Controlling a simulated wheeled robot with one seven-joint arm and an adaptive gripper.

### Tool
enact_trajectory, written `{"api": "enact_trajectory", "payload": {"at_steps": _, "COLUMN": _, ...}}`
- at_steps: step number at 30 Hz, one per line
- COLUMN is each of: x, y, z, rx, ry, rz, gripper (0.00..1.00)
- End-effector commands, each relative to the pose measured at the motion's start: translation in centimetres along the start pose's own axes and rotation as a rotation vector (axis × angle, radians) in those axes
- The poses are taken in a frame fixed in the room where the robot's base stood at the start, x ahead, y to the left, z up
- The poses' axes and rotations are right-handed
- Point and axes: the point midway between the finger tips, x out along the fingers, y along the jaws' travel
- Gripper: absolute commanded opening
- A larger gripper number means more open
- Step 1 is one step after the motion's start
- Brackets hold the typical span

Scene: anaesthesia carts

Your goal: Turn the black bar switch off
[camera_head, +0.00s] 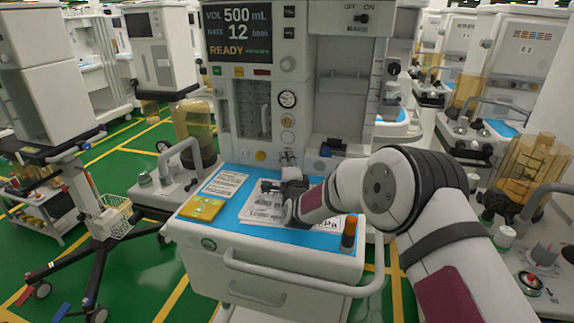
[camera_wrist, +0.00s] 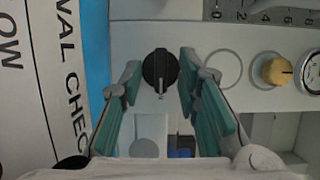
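A round black knob with a light-tipped raised bar (camera_wrist: 160,68) is on the pale front panel in the wrist view. The bar points toward the picture's bottom. My gripper (camera_wrist: 160,82) is open, with one green-padded finger on each side of the knob and a gap on both sides. In the head view my gripper (camera_head: 289,162) is at the panel's foot, just above the worktop, and hides this knob. Another black switch (camera_head: 361,18), labelled OFF and ON with MAINS below, is high on the same machine, away from my gripper.
A yellowish knob (camera_wrist: 275,70) and a dial gauge (camera_wrist: 312,72) are beside the black knob. The blue worktop (camera_head: 228,212) bears printed sheets (camera_head: 262,208), a yellow packet (camera_head: 202,207) and an orange-topped dark bottle (camera_head: 348,234). A rail handle (camera_head: 290,283) runs along the front.

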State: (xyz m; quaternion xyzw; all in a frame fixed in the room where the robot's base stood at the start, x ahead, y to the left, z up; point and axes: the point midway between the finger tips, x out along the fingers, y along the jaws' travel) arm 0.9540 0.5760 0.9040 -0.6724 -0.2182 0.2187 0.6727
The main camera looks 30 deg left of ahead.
Motion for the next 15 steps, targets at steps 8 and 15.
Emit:
{"api": "enact_trajectory", "payload": {"at_steps": 8, "x": 0.07, "y": -0.03, "z": 0.02, "rx": 0.0, "ry": 0.0, "rz": 0.0, "gripper": 0.28}}
{"api": "enact_trajectory", "payload": {"at_steps": 15, "x": 0.06, "y": -0.03, "z": 0.02, "rx": 0.0, "ry": 0.0, "rz": 0.0, "gripper": 0.0}}
